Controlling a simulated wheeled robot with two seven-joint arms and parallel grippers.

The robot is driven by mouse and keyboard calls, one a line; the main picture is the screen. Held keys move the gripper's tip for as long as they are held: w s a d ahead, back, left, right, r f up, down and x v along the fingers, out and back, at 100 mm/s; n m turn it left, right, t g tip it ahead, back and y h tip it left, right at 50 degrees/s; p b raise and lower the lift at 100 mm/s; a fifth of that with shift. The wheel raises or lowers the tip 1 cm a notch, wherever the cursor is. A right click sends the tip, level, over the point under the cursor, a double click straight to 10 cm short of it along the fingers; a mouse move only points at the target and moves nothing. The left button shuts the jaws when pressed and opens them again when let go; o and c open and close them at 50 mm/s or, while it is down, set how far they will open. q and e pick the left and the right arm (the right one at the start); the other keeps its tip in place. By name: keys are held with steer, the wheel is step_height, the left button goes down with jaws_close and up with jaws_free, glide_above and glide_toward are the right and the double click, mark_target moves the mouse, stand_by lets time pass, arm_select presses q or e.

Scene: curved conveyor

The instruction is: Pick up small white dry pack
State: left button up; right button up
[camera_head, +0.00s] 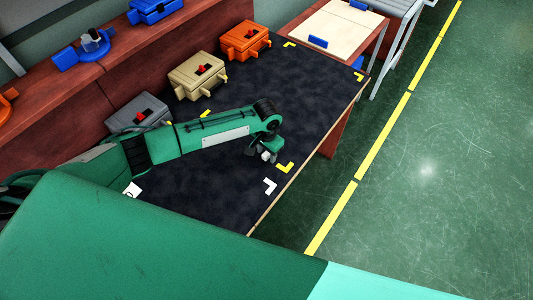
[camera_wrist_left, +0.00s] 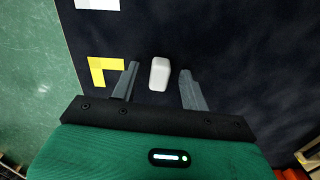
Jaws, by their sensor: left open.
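The small white dry pack (camera_wrist_left: 159,74) lies on the dark table mat (camera_wrist_left: 230,40). In the left wrist view it sits between the two open fingers of my left gripper (camera_wrist_left: 157,88), with a gap on each side. In the head view the pack (camera_head: 266,156) is a small white spot just below the left gripper (camera_head: 262,152), near the table's right edge. The gripper points down and does not touch the pack as far as I can see. My right gripper is not in view.
Yellow corner marks (camera_head: 285,168) and a white one (camera_head: 270,186) lie close by. Grey (camera_head: 138,110), tan (camera_head: 197,76) and orange (camera_head: 246,41) boxes stand along the table's back side. Bare mat lies to the right of the arm.

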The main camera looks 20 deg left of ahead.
arm_select(q)
steer(key=shift+f, duration=0.15)
jaws_close()
